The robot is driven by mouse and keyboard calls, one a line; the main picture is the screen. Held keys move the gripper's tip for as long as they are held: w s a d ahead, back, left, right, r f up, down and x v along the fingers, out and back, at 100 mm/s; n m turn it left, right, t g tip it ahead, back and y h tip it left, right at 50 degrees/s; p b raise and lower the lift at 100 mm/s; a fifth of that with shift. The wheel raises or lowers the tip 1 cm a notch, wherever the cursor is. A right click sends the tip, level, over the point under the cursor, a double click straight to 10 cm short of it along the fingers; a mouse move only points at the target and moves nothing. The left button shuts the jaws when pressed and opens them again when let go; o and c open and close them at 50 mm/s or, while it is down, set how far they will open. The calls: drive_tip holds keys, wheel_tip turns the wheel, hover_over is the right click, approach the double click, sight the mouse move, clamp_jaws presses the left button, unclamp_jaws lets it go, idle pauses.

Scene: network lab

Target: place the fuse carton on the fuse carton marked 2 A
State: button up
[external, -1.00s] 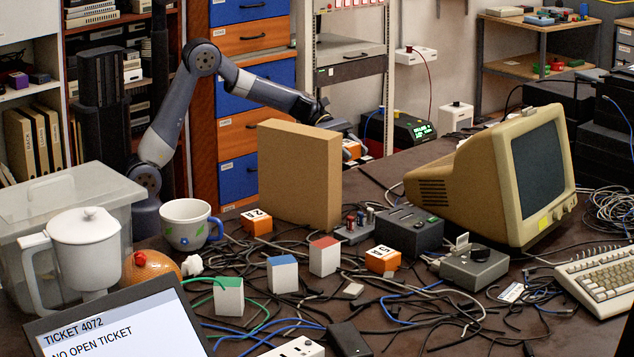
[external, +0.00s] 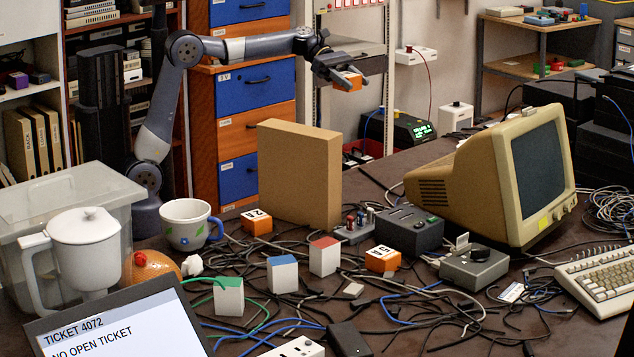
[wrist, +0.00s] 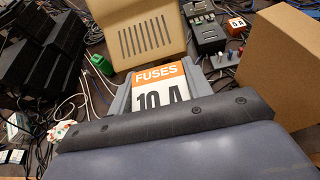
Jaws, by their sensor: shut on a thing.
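My gripper (external: 346,77) is shut on an orange and white fuse carton (external: 349,85), held high above the far side of the table, clear of everything. In the wrist view the held carton (wrist: 160,82) reads "FUSES 10 A" and sits between the fingers of my gripper (wrist: 158,92). The fuse carton marked 2 A (external: 257,222) stands on the table left of the tall cardboard box, its label turned; its top is bare. Another orange carton, marked 5 A (external: 382,260), stands further right and shows in the wrist view (wrist: 237,24).
The tall cardboard box (external: 300,175) stands just behind and right of the 2 A carton. A mug (external: 187,225) is to its left. Small boxes with green, blue and red tops (external: 282,275) stand in front among loose cables. A beige monitor (external: 470,180) is at the right.

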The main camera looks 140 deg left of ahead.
drive_tip(key=w+d+p, duration=0.2)
drive_tip(key=w+d, duration=0.1)
drive_tip(key=d, duration=0.5)
drive_tip(key=w+d+r+p, duration=0.1)
drive_tip(key=w+d+p, duration=0.1)
drive_tip(key=d, duration=0.7)
drive_tip(key=w+d+r+p, duration=0.1)
drive_tip(key=w+d, duration=0.3)
drive_tip(key=d, duration=0.5)
drive_tip(key=shift+w+d+r+p, duration=0.1)
drive_tip(key=shift+d+r+p, duration=0.1)
drive_tip(key=shift+p, duration=0.6)
drive_tip(key=s+d+f+p, duration=0.2)
drive_tip(key=s+d, duration=0.1)
drive_tip(key=d, duration=0.6)
hover_over(261, 217)
drive_tip(key=shift+f, duration=2.75)
wheel_tip(261, 217, down, 18)
drive_tip(key=b, duration=1.3)
drive_tip(key=shift+r, duration=0.1)
